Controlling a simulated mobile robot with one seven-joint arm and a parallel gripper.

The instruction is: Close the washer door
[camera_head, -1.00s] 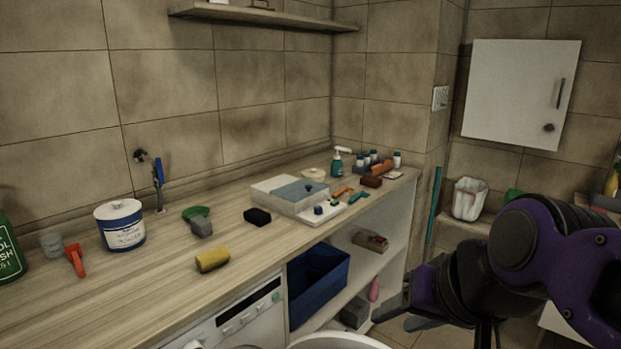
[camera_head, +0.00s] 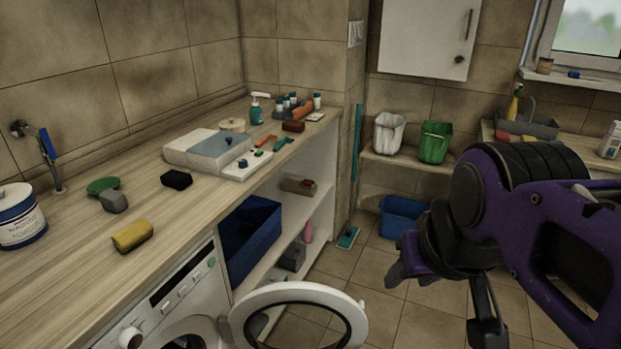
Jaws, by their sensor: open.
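The white washer (camera_head: 170,304) stands under the wooden counter at the lower left, with its control panel showing and its drum opening cut by the bottom edge. Its round door (camera_head: 341,299), a white ring with a dark centre, stands wide open, swung out to the right into the room. My gripper (camera_head: 400,275) is at the end of the purple and black arm, to the right of the door and apart from it in the picture. Its fingers are dark and partly hidden by the wrist; it is open and holds nothing visible.
The counter (camera_head: 75,265) carries a yellow sponge (camera_head: 132,235), a white tub (camera_head: 18,215) and several small items. A dark blue bin (camera_head: 250,240) sits on the open shelf beside the washer. Tiled floor (camera_head: 385,318) is clear right of the door. A mop (camera_head: 348,237) leans near the wall.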

